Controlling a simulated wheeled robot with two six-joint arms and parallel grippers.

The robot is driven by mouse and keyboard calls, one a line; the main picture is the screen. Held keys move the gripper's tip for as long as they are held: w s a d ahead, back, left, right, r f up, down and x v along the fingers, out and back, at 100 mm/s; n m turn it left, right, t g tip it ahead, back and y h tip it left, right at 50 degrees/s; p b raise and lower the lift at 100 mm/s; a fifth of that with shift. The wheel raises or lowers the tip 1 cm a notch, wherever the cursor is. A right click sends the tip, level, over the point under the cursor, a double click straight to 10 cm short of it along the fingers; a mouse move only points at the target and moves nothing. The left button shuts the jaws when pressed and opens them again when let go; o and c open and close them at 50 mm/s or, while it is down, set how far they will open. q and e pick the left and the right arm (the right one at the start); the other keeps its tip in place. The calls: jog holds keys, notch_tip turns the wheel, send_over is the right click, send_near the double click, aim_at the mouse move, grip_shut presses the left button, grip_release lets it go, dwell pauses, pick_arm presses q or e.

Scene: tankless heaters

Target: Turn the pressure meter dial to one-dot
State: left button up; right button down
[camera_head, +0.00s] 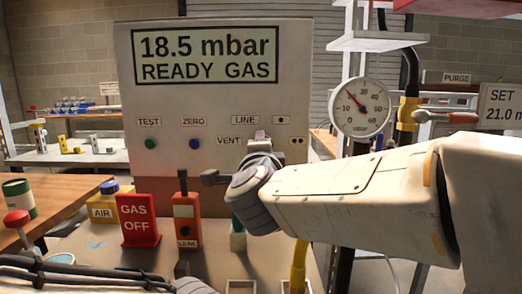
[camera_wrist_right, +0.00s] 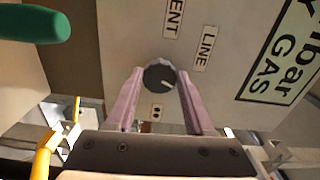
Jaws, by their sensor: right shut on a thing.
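The pressure meter dial (camera_wrist_right: 160,75) is a round dark knob with a white mark, seen in the right wrist view. Its mark points to the lower right there. My right gripper (camera_wrist_right: 161,88) is shut on the dial, with a pink finger on each side. In the head view my right gripper (camera_head: 262,145) is at the panel and hides the dial. The one-dot label (camera_head: 281,119) is up and right of it. In the wrist view this label is not visible, while the two-dot label (camera_wrist_right: 157,112) is below the dial.
The panel display (camera_head: 205,57) reads 18.5 mbar, READY GAS. A round gauge (camera_head: 359,107) stands right of the panel, above my right arm. A red GAS OFF sign (camera_head: 138,218) and an orange leak detector (camera_head: 186,218) stand on the bench before the panel.

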jog(key=shift+f, duration=0.1)
jog(key=shift+c, duration=1.3)
grip_release()
jog(key=s+p, duration=0.1)
jog(key=s, duration=0.9)
jog(key=shift+s, duration=0.25)
